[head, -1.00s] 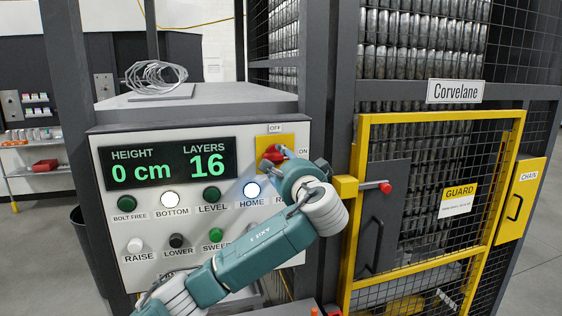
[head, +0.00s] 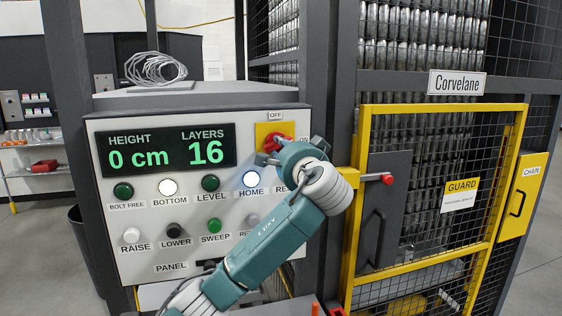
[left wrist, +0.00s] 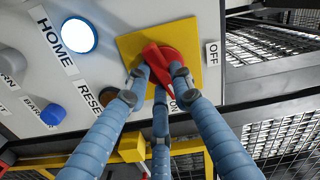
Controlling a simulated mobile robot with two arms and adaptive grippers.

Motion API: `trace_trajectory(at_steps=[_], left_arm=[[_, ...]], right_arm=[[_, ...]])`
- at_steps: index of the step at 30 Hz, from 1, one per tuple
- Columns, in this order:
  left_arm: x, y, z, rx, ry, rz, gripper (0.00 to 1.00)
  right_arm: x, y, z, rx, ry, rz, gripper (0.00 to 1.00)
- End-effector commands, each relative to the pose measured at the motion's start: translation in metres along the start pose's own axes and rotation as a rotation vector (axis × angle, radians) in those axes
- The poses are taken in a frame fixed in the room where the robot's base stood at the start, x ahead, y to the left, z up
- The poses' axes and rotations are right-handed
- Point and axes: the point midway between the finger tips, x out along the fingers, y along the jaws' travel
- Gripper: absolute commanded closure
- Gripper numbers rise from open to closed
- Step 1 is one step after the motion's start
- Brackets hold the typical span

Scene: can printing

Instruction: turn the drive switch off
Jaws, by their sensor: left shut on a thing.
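The drive switch is a red knob (head: 277,142) on a yellow plate (head: 262,131) at the upper right of the control panel. The OFF label (head: 275,115) is above the plate. The ON label is at its right, mostly hidden by my gripper in the head view. My left gripper (head: 272,152) is at the knob. In the left wrist view, its blue fingers (left wrist: 160,82) are shut around the red knob (left wrist: 170,55). The OFF label (left wrist: 212,54) is to the right there, and ON shows in part below the plate. The fingers hide part of the handle, so its exact direction is unclear. My right gripper is not in view.
The panel (head: 150,258) carries lamps and buttons, including the lit HOME lamp (head: 251,180) and a blue button (left wrist: 53,114) near my fingers. The display (head: 165,150) reads 0 cm and 16 layers. A yellow-framed guard door (head: 440,110) stands close to the right.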

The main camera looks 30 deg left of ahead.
Motion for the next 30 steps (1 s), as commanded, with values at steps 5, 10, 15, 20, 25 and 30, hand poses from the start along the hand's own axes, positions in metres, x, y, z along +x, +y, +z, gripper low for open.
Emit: trace_trajectory(at_steps=[5,10,15,20,25,30], left_arm=[[-0.001,0.009,0.000,-0.173,0.002,0.005,1.00],[-0.001,0.008,-0.002,-0.335,0.002,0.007,1.00],[-0.001,0.007,-0.003,-0.496,0.002,0.006,1.00],[-0.001,0.006,-0.004,-0.647,0.002,0.007,1.00],[-0.001,0.004,-0.005,-0.807,0.000,0.007,1.00],[-0.001,0.003,-0.005,-0.960,0.000,0.006,1.00]], right_arm=[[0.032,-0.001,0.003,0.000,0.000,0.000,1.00],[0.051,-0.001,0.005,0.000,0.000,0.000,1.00],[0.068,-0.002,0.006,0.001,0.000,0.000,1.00],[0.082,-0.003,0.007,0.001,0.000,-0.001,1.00],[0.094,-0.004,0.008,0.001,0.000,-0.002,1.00],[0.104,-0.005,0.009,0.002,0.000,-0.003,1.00]])
